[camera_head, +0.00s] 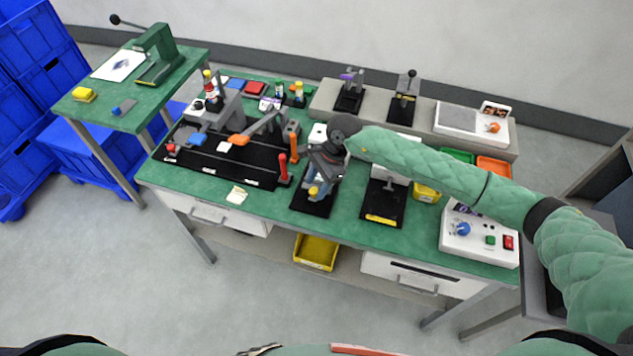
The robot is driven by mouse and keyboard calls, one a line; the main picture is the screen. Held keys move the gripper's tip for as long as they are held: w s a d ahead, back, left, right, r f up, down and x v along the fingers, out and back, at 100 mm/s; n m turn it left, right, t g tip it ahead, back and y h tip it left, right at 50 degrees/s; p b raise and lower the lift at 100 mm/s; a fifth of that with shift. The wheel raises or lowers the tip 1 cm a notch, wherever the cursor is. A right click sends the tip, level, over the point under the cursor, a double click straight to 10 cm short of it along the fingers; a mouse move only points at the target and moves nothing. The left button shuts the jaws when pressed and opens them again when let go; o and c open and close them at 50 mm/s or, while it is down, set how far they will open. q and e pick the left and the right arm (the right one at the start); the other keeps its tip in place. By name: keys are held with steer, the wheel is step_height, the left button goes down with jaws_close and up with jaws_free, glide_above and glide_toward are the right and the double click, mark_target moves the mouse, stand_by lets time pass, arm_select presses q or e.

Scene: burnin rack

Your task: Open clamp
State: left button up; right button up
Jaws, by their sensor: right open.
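My right arm reaches in from the right, and its gripper (324,174) is open above a small black-based fixture (312,206) near the front middle of the green bench (349,232). The gripper hides most of that fixture, so I cannot tell whether it touches it or how its clamp stands. A yellow part shows low at the fingers. Just left is a wide black fixture (203,163) with an upright red handle (283,167), an upright orange handle (294,147) and a grey arm (262,124). My left gripper is not in view.
Another black-based fixture (383,206) stands close to the right, partly under my forearm. A white control box (479,238) with knob and buttons is at the right front. A grey shelf (424,119) with more fixtures runs behind. A green side table (124,110) stands left.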

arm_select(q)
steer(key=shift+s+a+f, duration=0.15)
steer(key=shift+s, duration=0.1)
arm_select(e)
steer(key=shift+s+a+f, duration=0.1)
steer(key=shift+a+f, duration=0.05)
steer(key=shift+f, duration=0.2)
jaws_close()
steer(key=shift+s+a+f, duration=0.1)
steer(key=shift+s, duration=0.1)
steer(key=shift+s+a+b, duration=0.2)
steer(key=shift+s+b, duration=0.3)
steer(key=shift+s, duration=0.15)
steer(key=shift+s+a+b, duration=0.15)
steer(key=shift+s+b, duration=0.3)
steer(key=shift+s, duration=0.15)
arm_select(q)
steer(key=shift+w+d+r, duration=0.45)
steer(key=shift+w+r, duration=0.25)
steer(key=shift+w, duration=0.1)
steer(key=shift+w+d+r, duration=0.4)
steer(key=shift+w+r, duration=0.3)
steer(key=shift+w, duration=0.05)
arm_select(e)
steer(key=shift+s+a, duration=0.15)
steer(key=shift+s, duration=0.25)
jaws_free()
steer(key=shift+s, duration=0.1)
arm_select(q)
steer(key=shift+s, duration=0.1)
